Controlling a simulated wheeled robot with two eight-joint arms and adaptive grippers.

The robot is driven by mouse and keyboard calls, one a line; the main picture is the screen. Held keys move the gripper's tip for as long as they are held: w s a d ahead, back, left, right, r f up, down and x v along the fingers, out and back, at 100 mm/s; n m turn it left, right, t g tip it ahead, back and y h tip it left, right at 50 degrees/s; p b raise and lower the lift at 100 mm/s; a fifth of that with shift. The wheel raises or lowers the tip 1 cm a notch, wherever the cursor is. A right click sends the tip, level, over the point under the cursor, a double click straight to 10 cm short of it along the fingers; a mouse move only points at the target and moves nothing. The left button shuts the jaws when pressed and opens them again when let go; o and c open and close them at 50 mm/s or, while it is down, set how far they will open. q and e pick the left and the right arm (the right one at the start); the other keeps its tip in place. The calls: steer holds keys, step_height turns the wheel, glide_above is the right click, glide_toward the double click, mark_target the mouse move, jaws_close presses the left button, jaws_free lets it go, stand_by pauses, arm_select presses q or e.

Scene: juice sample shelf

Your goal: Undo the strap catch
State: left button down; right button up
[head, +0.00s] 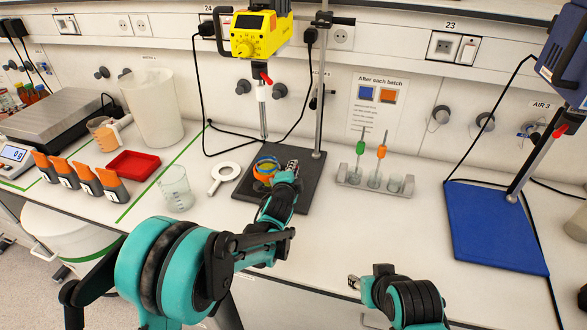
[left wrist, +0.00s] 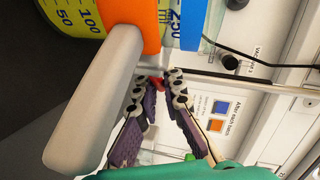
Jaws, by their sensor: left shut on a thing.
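A beaker (head: 263,172) with yellow contents, an orange strap and a blue rim stands on the dark stand base (head: 311,180). In the left wrist view the beaker's scale (left wrist: 75,15), the orange strap (left wrist: 138,22) and a pale handle (left wrist: 95,95) show close up. My left gripper (head: 290,168) is at the beaker's right side. In the left wrist view its fingertips (left wrist: 158,82) close on a small red piece by the strap, which looks like the catch. The fingers hide most of it. My right gripper (head: 368,274) is low in front of the bench, fingers apart and empty.
A yellow stirrer (head: 258,35) hangs above the beaker on a metal stand. A white ring (head: 223,172) and an empty glass beaker (head: 175,188) are to the left. A rack (head: 374,182) with green and orange tools stands to the right, before a blue base (head: 495,228).

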arm_select(q)
steer(key=c, duration=1.6)
jaws_free()
steer(key=shift+s, duration=0.1)
steer(key=v, duration=1.2)
steer(key=shift+f, duration=0.1)
